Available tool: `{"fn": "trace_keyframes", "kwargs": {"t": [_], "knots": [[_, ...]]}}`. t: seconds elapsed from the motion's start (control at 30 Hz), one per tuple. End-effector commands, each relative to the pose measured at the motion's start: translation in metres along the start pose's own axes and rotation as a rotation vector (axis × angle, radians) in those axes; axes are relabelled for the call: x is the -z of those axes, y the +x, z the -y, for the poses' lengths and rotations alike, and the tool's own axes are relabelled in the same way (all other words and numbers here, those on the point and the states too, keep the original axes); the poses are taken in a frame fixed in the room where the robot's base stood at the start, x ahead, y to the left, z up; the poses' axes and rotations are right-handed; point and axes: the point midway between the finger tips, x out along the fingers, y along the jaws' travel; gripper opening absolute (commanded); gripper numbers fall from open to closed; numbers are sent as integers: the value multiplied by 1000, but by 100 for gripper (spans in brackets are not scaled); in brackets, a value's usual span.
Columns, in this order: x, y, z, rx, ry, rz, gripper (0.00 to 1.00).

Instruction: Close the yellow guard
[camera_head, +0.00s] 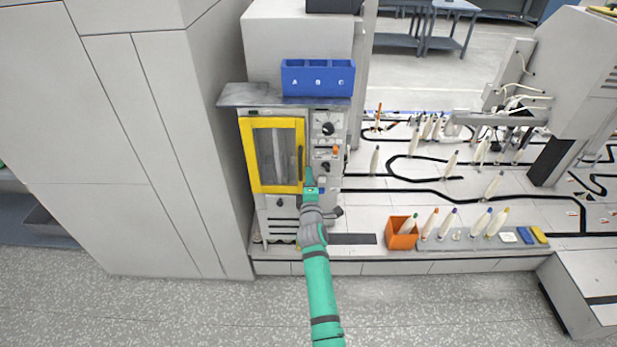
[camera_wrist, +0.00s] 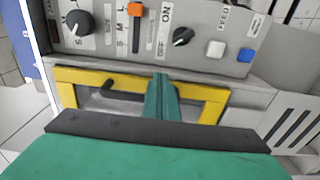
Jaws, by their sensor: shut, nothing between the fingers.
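The yellow guard (camera_head: 246,155) is a framed door with a clear pane on the front of the grey machine. It lies flat, or nearly flat, against the front; I cannot tell if a small gap remains. Its dark upright handle (camera_head: 301,162) is on the right edge. In the wrist view the yellow frame (camera_wrist: 84,77) runs along the control panel, with the black handle (camera_wrist: 122,95) left of my fingers. My gripper (camera_head: 309,178) is shut and empty at the guard's lower right edge. Its green fingers (camera_wrist: 161,90) overlap the frame; contact is unclear.
The control panel (camera_head: 326,140) with dials and an orange-topped slider is right beside the guard. A blue A-B-C bin (camera_head: 317,78) stands on top of the machine. An orange box (camera_head: 401,236) and several bobbins stand to the right. A tall white cabinet (camera_head: 160,150) is at left.

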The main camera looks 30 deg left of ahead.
Motion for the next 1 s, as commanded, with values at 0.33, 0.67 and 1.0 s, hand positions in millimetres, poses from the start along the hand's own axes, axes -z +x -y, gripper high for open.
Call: {"fn": "trace_keyframes", "kwargs": {"t": [0.33,0.67,1.0], "knots": [[-1,0,0,0,0,1,0],[-2,-24,0,-1,2,3,0],[-2,-67,1,1,1,5,0]]}}
